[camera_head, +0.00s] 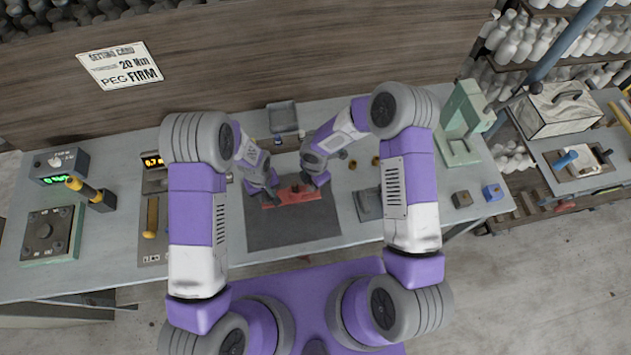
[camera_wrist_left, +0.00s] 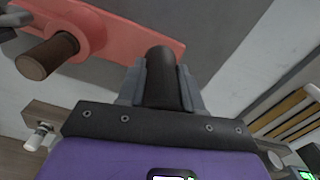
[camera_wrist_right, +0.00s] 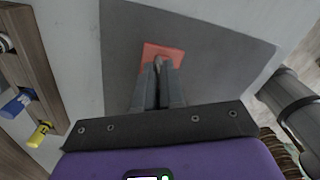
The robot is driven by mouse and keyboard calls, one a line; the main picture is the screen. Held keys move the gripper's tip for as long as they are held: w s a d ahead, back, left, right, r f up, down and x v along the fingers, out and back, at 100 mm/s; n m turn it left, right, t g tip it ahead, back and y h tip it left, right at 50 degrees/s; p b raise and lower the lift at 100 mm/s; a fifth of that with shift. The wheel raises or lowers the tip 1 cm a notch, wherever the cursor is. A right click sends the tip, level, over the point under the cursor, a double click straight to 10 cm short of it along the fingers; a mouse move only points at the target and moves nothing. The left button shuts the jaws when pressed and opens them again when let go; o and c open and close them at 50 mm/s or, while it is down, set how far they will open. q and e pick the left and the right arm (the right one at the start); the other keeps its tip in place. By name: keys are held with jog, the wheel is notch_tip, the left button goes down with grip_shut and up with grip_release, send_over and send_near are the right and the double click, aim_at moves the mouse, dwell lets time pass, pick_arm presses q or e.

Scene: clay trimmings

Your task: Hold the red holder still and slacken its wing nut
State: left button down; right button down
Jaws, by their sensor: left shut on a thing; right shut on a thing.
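The red holder (camera_head: 292,196) lies on a dark grey mat (camera_head: 290,233) on the bench. In the left wrist view the holder (camera_wrist_left: 120,30) shows a brown peg (camera_wrist_left: 47,57) standing out of it. My left gripper (camera_head: 274,201) is shut on a dark round handle (camera_wrist_left: 163,75) at one end of the holder. My right gripper (camera_head: 306,184) is at the holder's other part. In the right wrist view its fingers are shut on a small grey-brown piece over the holder (camera_wrist_right: 175,55), apparently the wing nut (camera_wrist_right: 158,65), mostly hidden by the fingers.
Left are a yellow-handled tool (camera_head: 152,216) and a meter (camera_head: 58,165).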

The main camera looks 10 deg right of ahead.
jog(key=shift+w+n, duration=0.1)
jog(key=shift+n, duration=1)
jog(key=c, duration=1.2)
grip_release()
notch_tip(320, 180, up, 12)
jog(key=shift+r, duration=0.1)
